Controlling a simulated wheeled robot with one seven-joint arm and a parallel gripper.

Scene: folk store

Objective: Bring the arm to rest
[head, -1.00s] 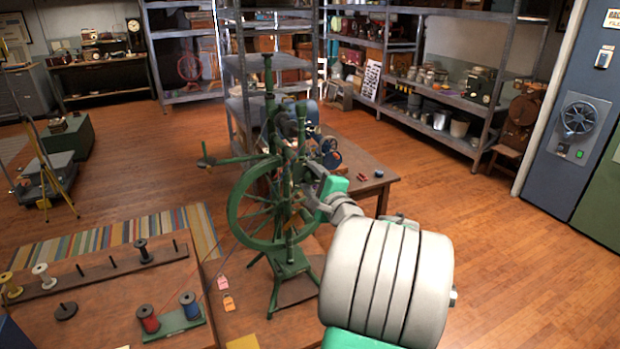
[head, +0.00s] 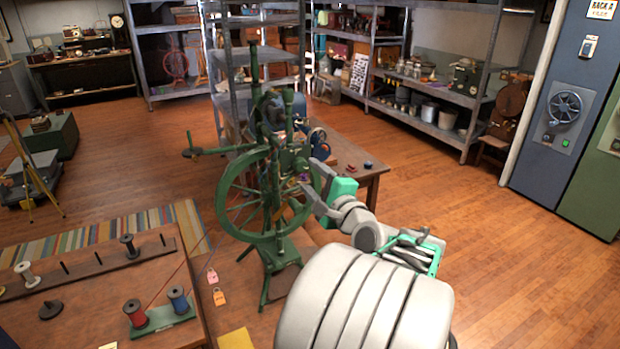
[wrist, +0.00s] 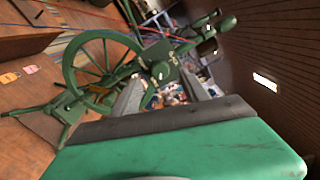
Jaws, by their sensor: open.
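My arm reaches in from the bottom right of the head view, its large pale grey link in front and a teal block near its far end. My gripper is beside the green spinning wheel (head: 226,200), its fingers partly lost against the wheel in the head view. In the wrist view my gripper (wrist: 163,88) shows two grey fingers apart, with nothing visibly held between them. Behind them the spinning wheel (wrist: 68,62) appears tilted. I cannot tell whether the fingers touch it.
A wooden table (head: 374,170) stands just behind the wheel. A worktop (head: 85,315) at lower left holds a red spool (head: 135,313), a blue spool (head: 180,302) and pegs. Metal shelving (head: 400,60) lines the back. The wooden floor at right (head: 490,240) is clear.

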